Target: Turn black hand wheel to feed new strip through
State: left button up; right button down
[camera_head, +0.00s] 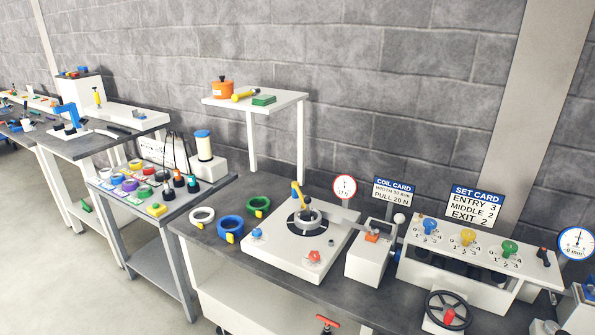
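The black hand wheel (447,293) is mounted on the front of the white roll unit (478,259), at the bottom right, with a red part showing at its middle. A grey coil (305,222) sits on the white square base (272,249), with a yellow-handled arm (297,195) over it. A pale strip (340,213) runs from the coil toward a small white block (368,256) with an orange part on top. I cannot tell how far the strip reaches beyond it. Blue, yellow and green knobs stand on the roll unit. Neither gripper is in view.
The set card (476,206) reads entry 3, middle 2, exit 2. Loose rings (230,228) lie at the dark bench's left. A red handle (328,322) shows below the bench edge. Grey floor is open at left.

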aim_at(448, 311)
jog(key=z, duration=1.2)
